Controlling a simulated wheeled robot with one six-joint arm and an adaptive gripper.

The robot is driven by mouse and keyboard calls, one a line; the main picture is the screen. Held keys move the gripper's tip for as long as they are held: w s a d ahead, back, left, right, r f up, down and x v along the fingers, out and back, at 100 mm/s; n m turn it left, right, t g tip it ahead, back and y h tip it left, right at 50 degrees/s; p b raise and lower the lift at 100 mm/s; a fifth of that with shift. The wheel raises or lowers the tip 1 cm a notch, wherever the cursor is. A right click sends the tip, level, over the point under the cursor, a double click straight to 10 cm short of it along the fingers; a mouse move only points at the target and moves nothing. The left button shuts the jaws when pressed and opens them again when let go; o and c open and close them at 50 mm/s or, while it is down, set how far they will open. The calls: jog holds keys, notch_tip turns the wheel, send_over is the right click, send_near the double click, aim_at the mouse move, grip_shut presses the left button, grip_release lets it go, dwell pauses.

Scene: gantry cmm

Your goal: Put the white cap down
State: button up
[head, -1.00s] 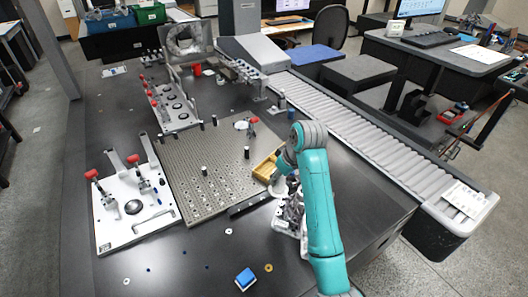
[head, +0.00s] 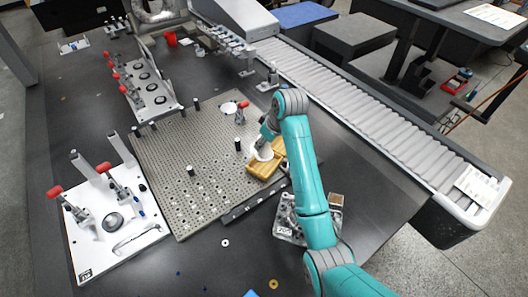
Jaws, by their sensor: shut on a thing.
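The white cap (head: 262,154) shows as a small pale round shape at the end of my gripper (head: 264,145). My gripper is shut on it, though the fingers are small and partly hidden by the arm. The cap is over the left part of a yellow tray (head: 256,171). I cannot tell whether it touches the tray.
A metal casting (head: 288,228) stands in front. A roller conveyor (head: 345,108) runs along the right.

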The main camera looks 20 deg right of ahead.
aim_at(264, 152)
jog(key=shift+f, duration=2.6)
jog(key=o, duration=0.9)
jog(key=shift+f, duration=0.1)
jog(key=shift+o, duration=0.2)
jog(key=v, duration=1.2)
jog(key=shift+s, duration=0.15)
